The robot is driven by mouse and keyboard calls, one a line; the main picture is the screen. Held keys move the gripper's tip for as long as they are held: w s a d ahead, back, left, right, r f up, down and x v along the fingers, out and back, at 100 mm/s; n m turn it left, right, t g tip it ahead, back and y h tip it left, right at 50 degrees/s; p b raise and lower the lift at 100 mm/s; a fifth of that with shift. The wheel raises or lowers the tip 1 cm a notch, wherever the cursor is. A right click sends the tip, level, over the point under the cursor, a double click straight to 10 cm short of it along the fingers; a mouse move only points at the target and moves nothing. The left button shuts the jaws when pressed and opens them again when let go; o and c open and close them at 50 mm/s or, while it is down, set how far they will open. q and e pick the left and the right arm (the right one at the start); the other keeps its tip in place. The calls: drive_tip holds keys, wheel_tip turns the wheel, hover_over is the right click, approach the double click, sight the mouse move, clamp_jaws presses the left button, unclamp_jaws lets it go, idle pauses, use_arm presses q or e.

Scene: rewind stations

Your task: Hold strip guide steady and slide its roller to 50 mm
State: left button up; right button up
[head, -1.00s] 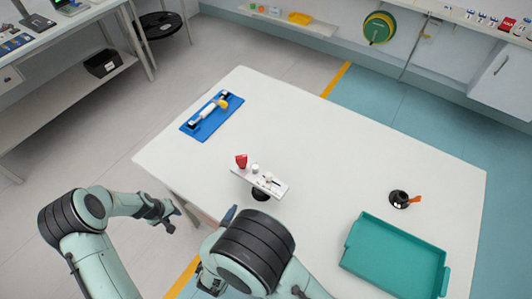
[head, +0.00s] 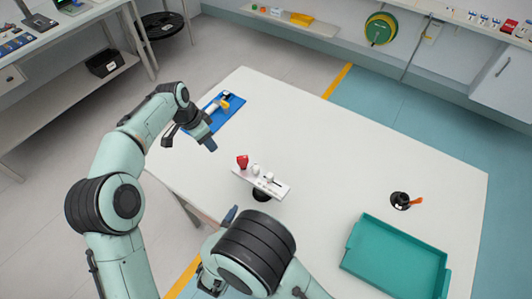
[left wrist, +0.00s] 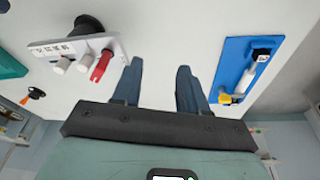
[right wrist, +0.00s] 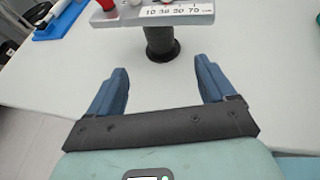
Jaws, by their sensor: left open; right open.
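The strip guide (head: 281,190) is a pale plate on a black stand, near the table's front edge. It carries a red clamp-like part (head: 242,161) and two white rollers or knobs, one at the middle (head: 269,177). In the right wrist view its scale (right wrist: 178,11) reads 10, 30, 50, 70; I cannot tell the roller's setting. My left gripper (head: 188,142) is open and empty, above the table left of the guide. My right gripper (right wrist: 160,82) is open and empty, facing the black stand (right wrist: 161,42); in the head view my arm partly hides it.
A blue mat (head: 233,117) with a white-and-yellow roller tool lies behind my left gripper. A teal tray (head: 395,262) sits at the front right, with a small black holder (head: 400,199) with an orange part behind it. The table's middle and back are clear.

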sight(260, 193)
use_arm(q)
drive_tip(key=s+d+m, duration=0.1)
drive_tip(key=d+m, duration=0.1)
drive_tip(key=d, duration=0.1)
drive_tip(key=s+d+r+m, duration=0.1)
drive_tip(key=d+m, duration=0.1)
drive_tip(key=d, duration=0.1)
drive_tip(key=s+d+m+g, duration=0.1)
drive_tip(key=d+m, duration=0.1)
drive_tip(key=d, duration=0.2)
drive_tip(key=shift+s+r+y, duration=0.25)
drive_tip(key=shift+y, duration=0.15)
use_arm(e)
drive_tip(key=shift+w+d, duration=0.1)
use_arm(q)
drive_tip(key=s+d+r+m+y, duration=0.1)
drive_tip(key=s+d+r+m, duration=0.1)
drive_tip(key=s+d+m, duration=0.3)
drive_tip(key=d+m, duration=0.1)
drive_tip(key=d, duration=0.2)
drive_tip(key=shift+s+d+m+y, duration=0.15)
drive_tip(key=shift+d+m+y, duration=0.15)
drive_tip(key=shift+d+m, duration=0.1)
use_arm(e)
drive_tip(key=x, duration=1.3)
drive_tip(key=shift+w, duration=0.1)
